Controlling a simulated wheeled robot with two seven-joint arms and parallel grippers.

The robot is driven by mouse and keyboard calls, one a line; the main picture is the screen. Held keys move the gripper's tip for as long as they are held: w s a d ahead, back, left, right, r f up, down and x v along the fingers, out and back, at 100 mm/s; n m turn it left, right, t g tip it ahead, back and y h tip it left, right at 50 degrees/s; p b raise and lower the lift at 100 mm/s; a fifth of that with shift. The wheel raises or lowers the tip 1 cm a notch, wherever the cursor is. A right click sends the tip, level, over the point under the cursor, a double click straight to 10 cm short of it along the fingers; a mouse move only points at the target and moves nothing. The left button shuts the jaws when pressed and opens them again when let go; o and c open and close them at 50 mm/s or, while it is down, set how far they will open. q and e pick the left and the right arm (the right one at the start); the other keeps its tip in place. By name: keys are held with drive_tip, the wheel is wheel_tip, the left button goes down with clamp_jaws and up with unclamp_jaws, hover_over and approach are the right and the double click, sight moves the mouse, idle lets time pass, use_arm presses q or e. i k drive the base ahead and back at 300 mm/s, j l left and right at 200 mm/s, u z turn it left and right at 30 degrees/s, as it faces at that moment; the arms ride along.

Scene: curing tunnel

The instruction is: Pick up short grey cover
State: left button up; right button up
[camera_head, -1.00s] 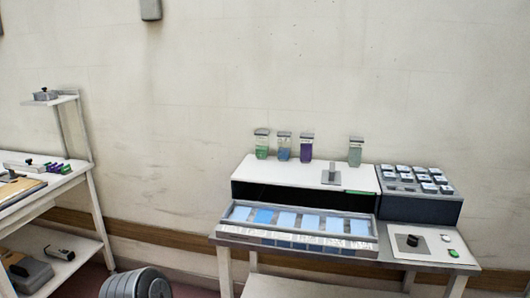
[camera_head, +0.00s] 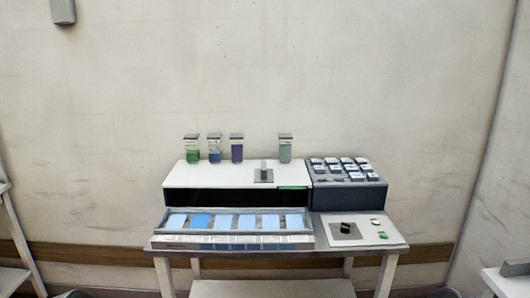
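No cover is clearly marked as the short grey one. A small grey plate with an upright grey handle (camera_head: 263,174) stands on top of the white tunnel housing (camera_head: 215,174), near its right end. A grey square plate with a black knob (camera_head: 345,230) lies on the white board at the right of the bench. I cannot tell whether either is the short grey cover.
A tray (camera_head: 160,240) with several blue panels sits before the housing. Several jars, one purple (camera_head: 237,150), stand on the housing. A dark blue block (camera_head: 345,196) carries several small pieces. Another table (camera_head: 505,282) enters at the lower right.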

sight(263, 174)
drive_tip(key=i+j, duration=0.15)
drive_tip(key=j, duration=0.25)
drive_tip(key=i+j, duration=0.15)
drive_tip(key=j, duration=0.2)
drive_tip(key=i+j, duration=0.2)
drive_tip(key=j, duration=0.2)
drive_tip(key=j+z, duration=0.2)
drive_tip(key=z, duration=1.05)
drive_tip(key=i+j, duration=0.05)
